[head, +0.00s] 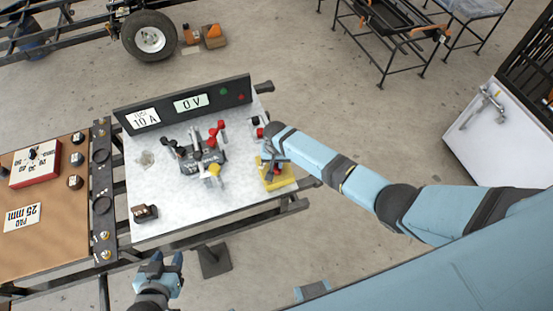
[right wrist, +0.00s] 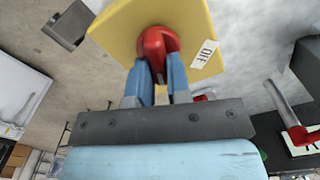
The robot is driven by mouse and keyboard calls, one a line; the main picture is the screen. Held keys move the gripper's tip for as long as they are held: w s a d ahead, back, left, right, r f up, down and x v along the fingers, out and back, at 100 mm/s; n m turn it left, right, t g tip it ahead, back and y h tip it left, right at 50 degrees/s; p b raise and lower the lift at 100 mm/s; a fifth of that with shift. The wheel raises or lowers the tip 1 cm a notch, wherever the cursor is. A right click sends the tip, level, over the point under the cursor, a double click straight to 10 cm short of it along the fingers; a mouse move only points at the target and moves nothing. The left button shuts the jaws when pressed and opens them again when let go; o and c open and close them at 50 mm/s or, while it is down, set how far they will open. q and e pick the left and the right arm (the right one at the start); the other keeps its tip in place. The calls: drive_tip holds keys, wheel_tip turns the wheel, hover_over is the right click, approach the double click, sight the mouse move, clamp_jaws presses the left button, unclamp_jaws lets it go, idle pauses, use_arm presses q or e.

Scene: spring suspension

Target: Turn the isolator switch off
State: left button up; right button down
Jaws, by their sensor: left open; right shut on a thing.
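The isolator switch is a yellow block (head: 280,182) with a red knob at the right front of the white bench top. In the right wrist view its yellow face (right wrist: 110,32) fills the top, with the red knob (right wrist: 157,42) in the middle and a white OFF label (right wrist: 204,54) to the right of the knob. My right gripper (right wrist: 160,75) is shut on the red knob, one blue finger on each side. Its fingers hide part of the knob. My left gripper (head: 165,262) is open and empty, in front of the bench, below its front edge.
The white bench top (head: 160,200) carries a dark clamp-like device (head: 203,158), a small brown block (head: 145,213) and a panel with 10 A and 0 V displays (head: 190,102). A brown table (head: 60,235) adjoins at left.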

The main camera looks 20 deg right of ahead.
drive_tip(key=n+p, duration=0.1)
drive_tip(key=n, duration=0.2)
drive_tip(key=shift+a+n, duration=0.15)
drive_tip(key=shift+n, duration=0.25)
drive_tip(key=n+p, duration=0.1)
drive_tip(key=n, duration=0.1)
drive_tip(key=shift+s+a+n, duration=0.1)
drive_tip(key=shift+n, duration=0.2)
drive_tip(key=n, duration=0.3)
drive_tip(key=shift+a, duration=0.1)
drive_tip(key=shift+s+a+n+p, duration=0.1)
drive_tip(key=shift+n+p, duration=0.25)
drive_tip(key=shift+n, duration=1.35)
drive_tip(key=shift+f, duration=0.1)
drive_tip(key=c, duration=1.1)
unclamp_jaws()
drive_tip(key=shift+r, duration=0.2)
